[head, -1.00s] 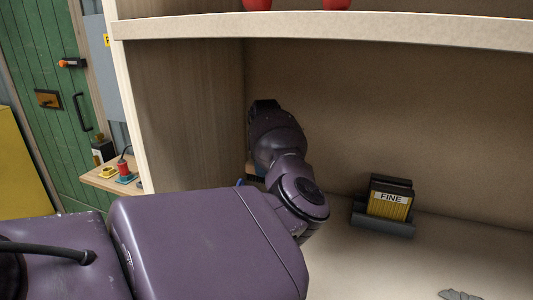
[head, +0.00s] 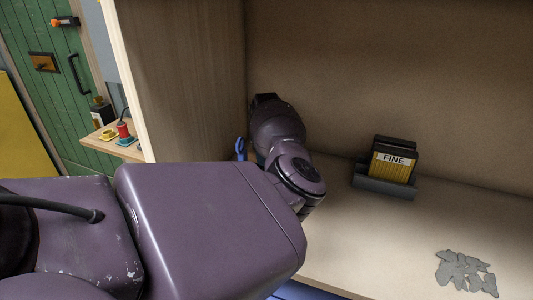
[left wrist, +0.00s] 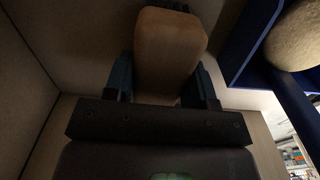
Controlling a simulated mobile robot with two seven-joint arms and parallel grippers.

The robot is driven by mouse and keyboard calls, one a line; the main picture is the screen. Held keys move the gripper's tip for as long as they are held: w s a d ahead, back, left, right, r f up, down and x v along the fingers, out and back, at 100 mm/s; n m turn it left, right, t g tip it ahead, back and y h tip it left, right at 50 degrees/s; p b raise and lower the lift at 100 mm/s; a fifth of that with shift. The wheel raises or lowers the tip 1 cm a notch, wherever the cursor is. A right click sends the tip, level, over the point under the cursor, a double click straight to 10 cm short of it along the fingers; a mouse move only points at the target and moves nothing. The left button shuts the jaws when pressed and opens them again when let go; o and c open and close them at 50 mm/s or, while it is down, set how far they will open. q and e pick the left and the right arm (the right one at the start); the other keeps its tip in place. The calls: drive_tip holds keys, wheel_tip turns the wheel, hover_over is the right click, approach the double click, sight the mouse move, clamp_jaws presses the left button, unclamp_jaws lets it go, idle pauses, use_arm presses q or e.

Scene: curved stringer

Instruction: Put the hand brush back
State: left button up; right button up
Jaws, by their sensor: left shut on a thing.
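My left gripper (left wrist: 165,78) shows in the left wrist view, shut on a tan wooden block-like piece, which looks like the hand brush (left wrist: 168,45). The piece sits between the two dark fingers; its far end and any bristles are hidden. In the head view my left arm reaches into the shelf bay near its left wall, and its own links hide the gripper and the brush. My right gripper is in neither view.
A dark holder (head: 385,187) with a block marked FINE (head: 393,164) stands on the shelf board. Grey flat scraps (head: 465,273) lie at front right. A small blue piece (head: 240,148) shows beside my wrist. The wrist view shows a blue-edged tray (left wrist: 243,58) and a rounded beige thing (left wrist: 298,38).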

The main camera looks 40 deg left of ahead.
use_arm(q)
drive_tip(key=shift+f, duration=0.5)
drive_tip(key=o, duration=0.9)
drive_tip(key=shift+r, duration=0.1)
drive_tip(key=shift+r, duration=0.1)
drive_tip(key=r, duration=0.7)
drive_tip(key=w+r+p, duration=0.1)
drive_tip(key=r, duration=0.2)
drive_tip(key=shift+d+r, duration=0.1)
drive_tip(key=shift+r, duration=0.4)
